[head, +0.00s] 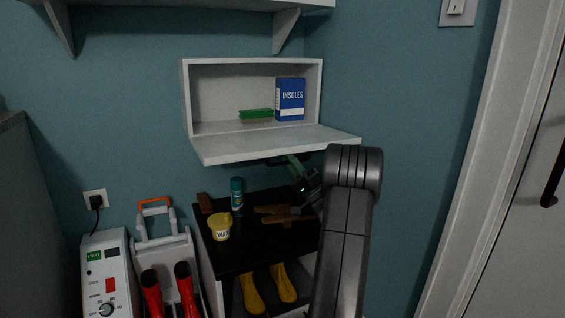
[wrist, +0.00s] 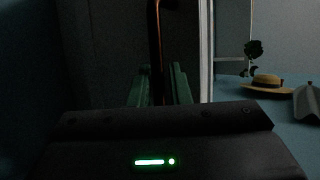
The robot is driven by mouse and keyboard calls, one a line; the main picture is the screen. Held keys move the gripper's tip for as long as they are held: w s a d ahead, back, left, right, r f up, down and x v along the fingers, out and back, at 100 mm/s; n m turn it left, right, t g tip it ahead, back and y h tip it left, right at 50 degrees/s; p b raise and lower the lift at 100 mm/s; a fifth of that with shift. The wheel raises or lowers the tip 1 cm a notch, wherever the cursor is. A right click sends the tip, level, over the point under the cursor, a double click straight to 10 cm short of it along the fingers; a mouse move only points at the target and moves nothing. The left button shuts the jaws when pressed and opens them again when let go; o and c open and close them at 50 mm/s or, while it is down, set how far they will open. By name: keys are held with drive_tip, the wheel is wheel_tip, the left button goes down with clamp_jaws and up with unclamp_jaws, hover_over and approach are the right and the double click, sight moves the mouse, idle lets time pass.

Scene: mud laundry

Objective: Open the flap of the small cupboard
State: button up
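The small cupboard (head: 188,97) is a pale open-fronted box on the teal wall in the head view. Its flap (head: 285,144) is folded down and lies about level, so the inside is open to view. My gripper (head: 293,162) is under the flap's right part, close to its underside. A dark piece beside the fingers there may be a handle. In the wrist view my two green fingers (wrist: 160,88) are close together, with a dark, copper-edged bar (wrist: 156,45) rising between them or just beyond. Whether they grip it is unclear.
A blue insoles box (head: 290,99) and a green item (head: 256,113) are in the cupboard. Below, a black-topped shelf (head: 240,251) holds a wax tub (head: 219,229) and a spray can (head: 237,194). A straw hat (wrist: 267,86) shows in the wrist view.

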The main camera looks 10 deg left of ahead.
drive_tip(key=p+v, duration=0.3)
drive_tip(key=v, duration=1)
drive_tip(key=shift+d+f, duration=0.2)
drive_tip(key=shift+d, duration=0.1)
drive_tip(key=shift+s, duration=0.1)
drive_tip(key=b+x, duration=0.1)
drive_tip(key=x, duration=0.7)
drive_tip(key=shift+a+b, duration=0.15)
drive_tip(key=shift+b, duration=0.15)
drive_tip(key=shift+s+f, duration=0.1)
drive_tip(key=shift+s, duration=0.1)
